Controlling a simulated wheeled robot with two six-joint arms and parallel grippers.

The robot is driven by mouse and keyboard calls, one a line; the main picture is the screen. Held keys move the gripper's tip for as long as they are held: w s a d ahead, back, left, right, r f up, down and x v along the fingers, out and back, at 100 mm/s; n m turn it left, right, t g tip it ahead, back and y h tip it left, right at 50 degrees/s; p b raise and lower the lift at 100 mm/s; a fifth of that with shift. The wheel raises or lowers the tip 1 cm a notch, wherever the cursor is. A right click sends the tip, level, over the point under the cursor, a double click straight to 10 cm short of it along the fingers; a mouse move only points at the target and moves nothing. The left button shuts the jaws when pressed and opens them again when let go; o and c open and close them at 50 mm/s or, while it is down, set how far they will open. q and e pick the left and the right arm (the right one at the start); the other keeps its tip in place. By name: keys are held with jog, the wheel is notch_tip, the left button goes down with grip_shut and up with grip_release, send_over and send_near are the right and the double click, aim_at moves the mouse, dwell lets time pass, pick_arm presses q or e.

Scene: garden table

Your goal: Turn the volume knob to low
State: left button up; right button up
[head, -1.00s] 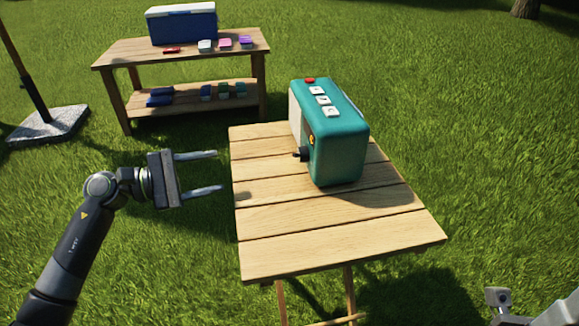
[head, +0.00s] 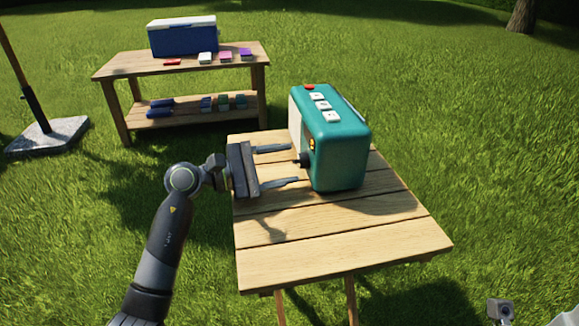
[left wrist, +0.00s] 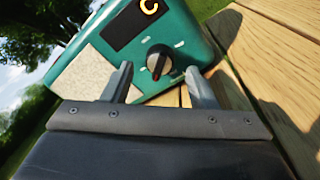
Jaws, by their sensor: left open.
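A teal radio (head: 343,150) stands upright on the wooden garden table (head: 330,245). Its front, with a pale speaker panel (left wrist: 83,75) and a small display (left wrist: 139,17) with an orange symbol, faces left in the head view. The dark volume knob (head: 304,159) sticks out of that front. In the left wrist view the knob (left wrist: 159,59) shows an orange-red pointer mark, with small pale marks around it. My left gripper (head: 294,164) is open, its fingers pointing at the front on either side of the knob's line, short of the knob. My right gripper is not clearly visible.
A second wooden table (head: 183,67) at the back left holds a blue and white cooler (head: 182,38) and several small coloured boxes. A stone base with a pole (head: 48,137) stands at far left.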

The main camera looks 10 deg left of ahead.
pick_arm(q)
jog(key=shift+x, duration=0.9)
jog(key=c, duration=1)
